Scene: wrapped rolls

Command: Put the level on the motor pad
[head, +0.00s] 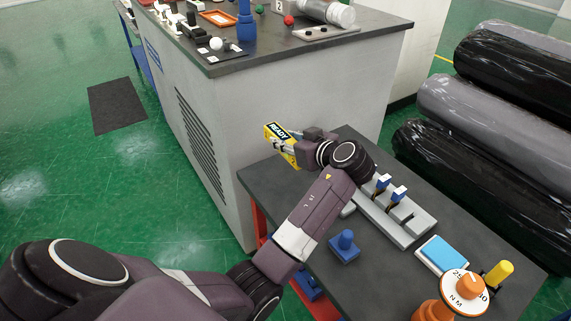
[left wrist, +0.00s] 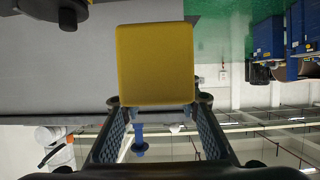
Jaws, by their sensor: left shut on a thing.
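My left gripper (head: 294,147) is shut on a yellow block (head: 274,139) with a dark label reading READY. It holds the block in the air beside the near table's far-left corner, in front of the grey cabinet's side. In the left wrist view the plain yellow face of the block (left wrist: 155,65) stands beyond the gripper's fingertips (left wrist: 155,106). I cannot tell which thing is the level. No pad is clearly marked as the motor pad; a grey plate (head: 325,33) lies beside a silver cylinder (head: 328,11) on the cabinet top. My right gripper is not in view.
The dark near table (head: 310,183) bears a grey rack (head: 407,227), a blue knobbed piece (head: 345,247), a blue-topped box (head: 443,255) and an orange dial (head: 464,287). The cabinet top (head: 270,50) holds several small items. Wrapped rolls (head: 490,105) lie at right.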

